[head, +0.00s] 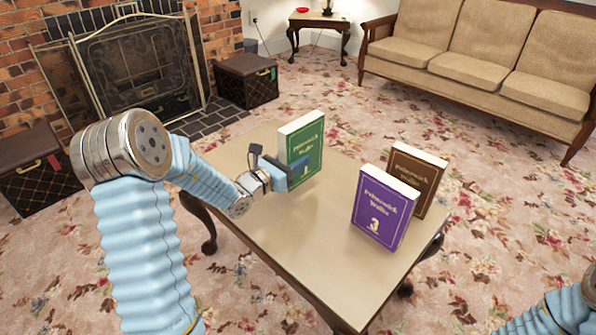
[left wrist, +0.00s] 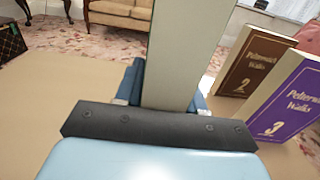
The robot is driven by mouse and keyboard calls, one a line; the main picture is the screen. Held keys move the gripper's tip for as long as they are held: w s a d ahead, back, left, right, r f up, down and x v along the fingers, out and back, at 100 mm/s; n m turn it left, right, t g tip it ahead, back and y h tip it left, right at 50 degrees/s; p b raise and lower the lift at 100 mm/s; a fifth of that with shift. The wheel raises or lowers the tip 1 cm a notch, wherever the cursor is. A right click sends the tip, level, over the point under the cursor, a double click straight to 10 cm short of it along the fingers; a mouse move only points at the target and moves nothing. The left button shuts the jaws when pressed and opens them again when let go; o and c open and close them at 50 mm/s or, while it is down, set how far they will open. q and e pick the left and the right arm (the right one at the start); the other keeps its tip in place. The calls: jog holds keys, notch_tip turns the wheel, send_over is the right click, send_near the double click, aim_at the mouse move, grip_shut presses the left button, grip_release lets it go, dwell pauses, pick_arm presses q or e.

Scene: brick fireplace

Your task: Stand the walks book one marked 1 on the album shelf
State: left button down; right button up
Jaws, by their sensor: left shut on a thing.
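The green book marked 1 (head: 304,140) stands upright at the far side of the table (head: 330,265). My left gripper (head: 292,172) is shut on its lower part. I cannot tell whether its bottom edge touches the tabletop. In the left wrist view a pale edge of the same book (left wrist: 186,60) rises between the fingers of my left gripper (left wrist: 160,92). I cannot make out an album shelf in either view. My right gripper is out of view; only part of my right arm shows at the lower right corner.
A purple book marked 3 (head: 382,208) and a brown book marked 2 (left wrist: 250,65) stand upright on the table's right side, the brown one behind. The table's near middle is clear. A sofa (head: 480,60), a fireplace screen (head: 135,65) and dark chests (head: 247,80) stand beyond.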

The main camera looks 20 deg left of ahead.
pick_arm(q)
jog(key=shift+w+a+f, duration=0.1)
jog(key=shift+w+f, duration=0.7)
jog(key=shift+f, duration=0.15)
jog(key=shift+w+f, duration=0.15)
jog(key=shift+f, duration=1.5)
jog(key=shift+f, duration=0.15)
jog(key=c, duration=0.7)
grip_release()
